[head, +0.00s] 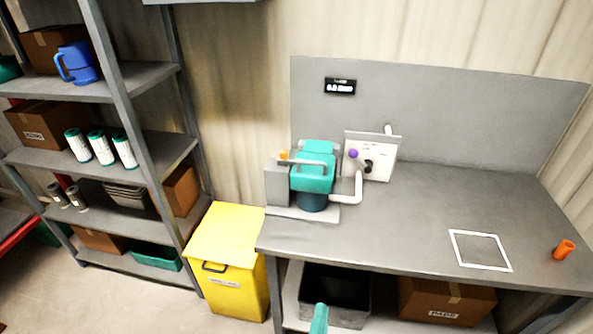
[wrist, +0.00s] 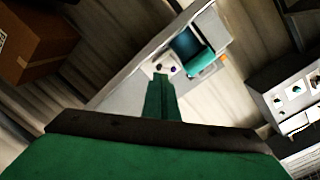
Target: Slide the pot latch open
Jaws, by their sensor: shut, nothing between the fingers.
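The pot (head: 313,201) is a dark blue vessel under a teal housing (head: 315,168) on the left part of the grey workbench, with a grey block beside it and a white pipe at its right. A small orange part (head: 284,155) shows at the housing's upper left; I cannot tell whether it is the latch. In the wrist view the teal housing (wrist: 200,62) and the orange part (wrist: 223,57) are small and far off. My gripper (wrist: 160,78) is shut and empty, well away from the pot. A teal tip of mine (head: 319,318) shows at the bottom of the head view.
A white panel (head: 370,157) with a purple knob and a black knob stands right of the pot. The bench (head: 420,205) is mostly clear, with a white outlined square (head: 480,250) and an orange cylinder (head: 564,250) at right. A yellow bin (head: 226,240) stands at the bench's left.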

